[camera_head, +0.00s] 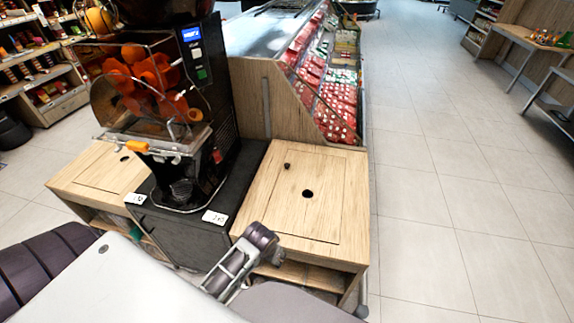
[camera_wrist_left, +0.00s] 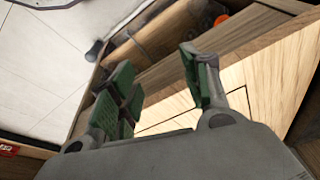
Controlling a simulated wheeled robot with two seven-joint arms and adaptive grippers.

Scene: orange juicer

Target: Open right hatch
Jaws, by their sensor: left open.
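The right hatch (camera_head: 325,185) is a square pale wooden panel, flush and closed in the counter top right of the juicer. It has a dark round hole in its middle and a small dark knob near its far left corner. My left gripper (camera_head: 245,256) is at the counter's near left corner, in front of the hatch and apart from its hole. In the left wrist view, my left gripper (camera_wrist_left: 160,85) has its green-padded fingers spread with nothing between them; the wood and a panel seam show beyond. My right gripper is not in view.
The orange juicer (camera_head: 170,100) stands on a dark cabinet left of the hatch. A left hatch (camera_head: 105,168) lies beyond it. A refrigerated display with red packs (camera_head: 325,90) stands behind the counter. Open floor (camera_head: 450,200) lies to the right. An open shelf sits under the counter.

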